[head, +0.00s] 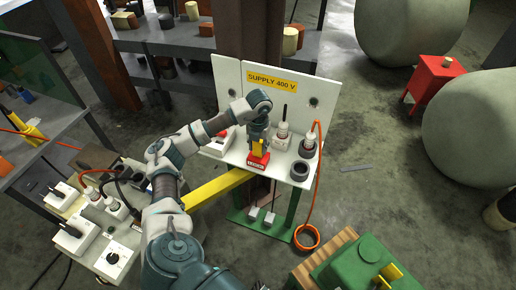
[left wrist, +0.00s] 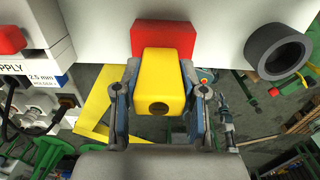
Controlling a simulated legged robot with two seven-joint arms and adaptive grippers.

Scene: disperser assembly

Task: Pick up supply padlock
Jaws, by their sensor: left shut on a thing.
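The supply padlock shows a yellow block (head: 258,146) above a red part with a white label (head: 257,162), at the white ledge of the supply panel (head: 322,93). In the left wrist view its yellow block (left wrist: 160,86) has a dark round hole, and the red part (left wrist: 158,38) lies behind it against the white surface. My left gripper (head: 259,138) comes down from above and is shut on the yellow block, one finger on each side. I cannot tell whether the red part touches the ledge. My right gripper is in neither view.
White plugs (head: 283,135) and a dark ring socket (head: 300,170) stand to the padlock's right on the ledge. An orange cable (head: 317,180) hangs at the ledge's right end. A bench with plugs (head: 95,215) is at left, a green machine (head: 355,265) at lower right.

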